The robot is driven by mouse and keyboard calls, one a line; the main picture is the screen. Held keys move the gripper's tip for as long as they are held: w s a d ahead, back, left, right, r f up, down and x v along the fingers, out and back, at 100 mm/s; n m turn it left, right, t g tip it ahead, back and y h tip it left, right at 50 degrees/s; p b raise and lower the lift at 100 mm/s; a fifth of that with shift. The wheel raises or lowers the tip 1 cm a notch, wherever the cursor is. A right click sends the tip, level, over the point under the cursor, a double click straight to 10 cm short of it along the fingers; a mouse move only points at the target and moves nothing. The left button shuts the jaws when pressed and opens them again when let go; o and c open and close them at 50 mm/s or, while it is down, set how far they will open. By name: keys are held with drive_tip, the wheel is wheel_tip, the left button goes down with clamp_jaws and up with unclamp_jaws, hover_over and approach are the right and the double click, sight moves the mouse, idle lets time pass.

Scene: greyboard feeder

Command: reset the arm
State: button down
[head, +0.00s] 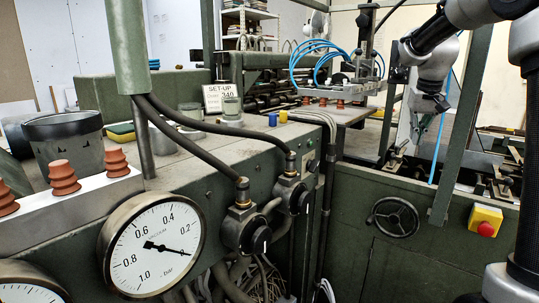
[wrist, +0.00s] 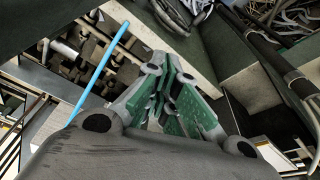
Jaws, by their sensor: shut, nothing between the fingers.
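My arm comes in from the upper right of the head view and is folded, with my gripper (head: 440,103) hanging in the air in front of the machine's right part. In the wrist view my gripper (wrist: 165,98) shows its grey fingers with green pads drawn together, with nothing held between them. A blue hose (wrist: 85,85) passes to the left of the fingers there. The exact gap from the fingertips to the machine is hard to tell.
The green machine cabinet (head: 350,220) carries a handwheel (head: 395,217) and a yellow box with a red button (head: 485,220). A pressure gauge (head: 153,243) stands at the front left. Blue hoses (head: 315,55) loop over the feeder. A green post (head: 462,110) rises close to my gripper.

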drive_tip(key=s+a+f+n+t, duration=0.1)
drive_tip(key=s+a+f, duration=0.1)
drive_tip(key=s, duration=1.4)
drive_tip(key=s+a+f+n+t, duration=0.1)
drive_tip(key=s+a, duration=0.4)
drive_tip(key=s, duration=1.2)
drive_tip(key=shift+f+n+y, duration=0.4)
drive_tip(key=shift+f, duration=0.1)
